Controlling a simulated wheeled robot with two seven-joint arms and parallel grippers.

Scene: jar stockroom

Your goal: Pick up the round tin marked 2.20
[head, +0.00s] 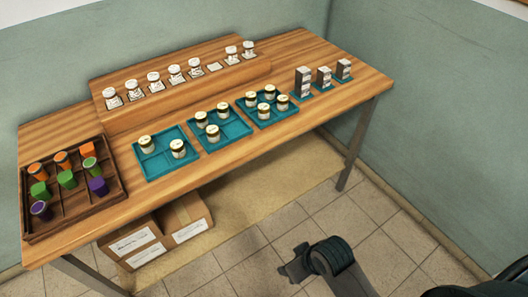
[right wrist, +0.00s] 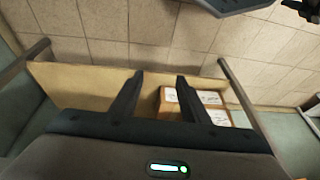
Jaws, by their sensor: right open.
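Several round tins with pale lids and dark bands stand in three teal divided trays: the left tray (head: 156,166), the middle tray (head: 237,129) and the right tray (head: 272,116). One such tin (head: 213,132) is in the middle tray. Several white-lidded round jars (head: 174,74) stand on labels on the raised wooden shelf. Markings are too small to read, so I cannot tell which tin is 2.20. My right gripper (head: 288,270) is low in front of the table, away from the tins. In the right wrist view it (right wrist: 160,82) is open and empty. My left gripper is out of view.
A dark crate (head: 73,213) of coloured pieces sits at the table's left end. Three stacks of small boxes (head: 303,82) stand at the right. One shelf label (head: 215,66) is bare. Cardboard boxes (head: 184,220) lie below the table (head: 345,97). The front strip is clear.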

